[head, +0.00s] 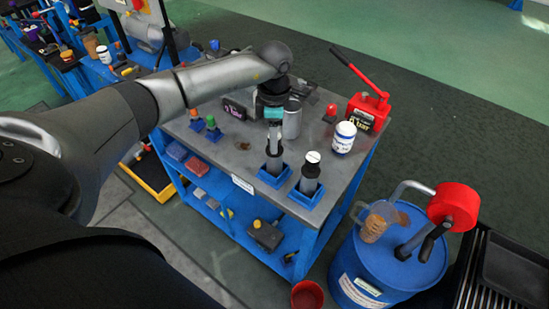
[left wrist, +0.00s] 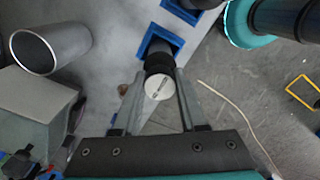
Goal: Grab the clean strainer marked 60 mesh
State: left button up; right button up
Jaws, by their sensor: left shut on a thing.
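Two dark grey cylindrical strainers stand at the front edge of the grey-topped bench. My left gripper (head: 273,140) points down and is shut on the left strainer (head: 272,164), whose lower end is in or just over its square blue holder (head: 273,178). In the left wrist view, this strainer's round whitish top (left wrist: 159,87), with a dark line mark, lies between my fingers (left wrist: 157,100), above the blue holder (left wrist: 160,43). The other strainer (head: 310,170) has a white top and stands upright in its own blue holder (head: 306,196). No mesh number is readable. My right gripper is not in view.
Beside my gripper is an open metal cylinder (head: 291,120), also in the left wrist view (left wrist: 45,45). A white jar (head: 344,138) and a red hand pump (head: 368,104) stand to the right. A blue drum (head: 372,268) is at lower right.

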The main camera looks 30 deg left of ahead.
pick_arm(q)
grip_shut()
jog(key=shift+r, duration=0.15)
